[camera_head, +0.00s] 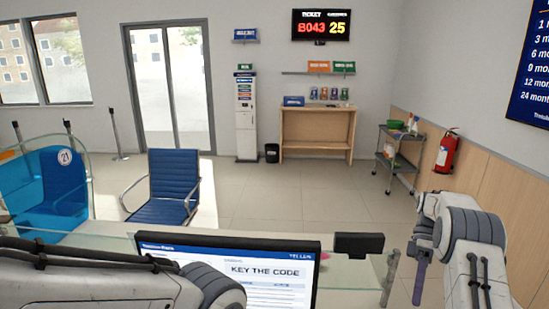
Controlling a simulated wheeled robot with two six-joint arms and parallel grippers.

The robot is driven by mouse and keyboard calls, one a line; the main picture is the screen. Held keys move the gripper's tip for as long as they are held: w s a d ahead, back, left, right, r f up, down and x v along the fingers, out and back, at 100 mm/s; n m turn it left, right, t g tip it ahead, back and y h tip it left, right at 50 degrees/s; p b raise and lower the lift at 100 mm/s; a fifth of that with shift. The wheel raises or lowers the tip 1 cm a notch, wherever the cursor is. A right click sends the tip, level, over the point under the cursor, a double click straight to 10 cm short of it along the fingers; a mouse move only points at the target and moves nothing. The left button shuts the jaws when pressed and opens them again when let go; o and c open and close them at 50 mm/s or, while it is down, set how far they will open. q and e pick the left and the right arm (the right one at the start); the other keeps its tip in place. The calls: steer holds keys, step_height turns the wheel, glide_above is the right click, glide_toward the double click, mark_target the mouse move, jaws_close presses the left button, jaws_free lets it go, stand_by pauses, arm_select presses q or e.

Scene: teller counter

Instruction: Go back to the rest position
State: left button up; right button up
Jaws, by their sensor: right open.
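My right arm comes in from the right. Its gripper (419,264) hangs pointing down near the right end of the glass-topped counter (375,277), open, with nothing seen in it. My left arm lies across the bottom left in front of the screen, and its gripper is out of view. The monitor (262,277) stands at the bottom middle and reads "KEY THE CODE". Its lower left is hidden by my left arm.
A small dark device (358,244) stands right of the monitor. A blue chair (174,184) is beyond the counter, with a blue seat (62,185) behind glass at left. A trolley (398,160) and a fire extinguisher (446,152) are at right. Open floor lies between.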

steer(key=s+a+r+t+h+b, duration=0.1)
steer(key=s+a+b, duration=0.1)
steer(key=a, duration=0.5)
steer(key=s+a+r+m+t+h+b, duration=0.1)
steer(key=s+a+t+h+b, duration=0.1)
steer(key=a, duration=0.6)
steer(key=s+a+r+t+h+b, duration=0.1)
steer(key=s+a, duration=0.2)
steer(key=a, duration=0.4)
steer(key=s+a+f+m+t+b, duration=0.1)
steer(key=s+a+f+t+b, duration=0.1)
steer(key=s, duration=0.7)
steer(key=s+a+f+m+t+b, duration=0.1)
steer(key=s+a+f, duration=0.3)
steer(key=s, duration=0.4)
steer(key=shift+s+a+f+t+b, duration=0.25)
steer(key=shift+s+a+t+b, duration=0.2)
steer(key=shift+t+b, duration=0.25)
steer(key=shift+w, duration=0.1)
steer(key=shift+c, duration=0.6)
steer(key=shift+d, duration=0.1)
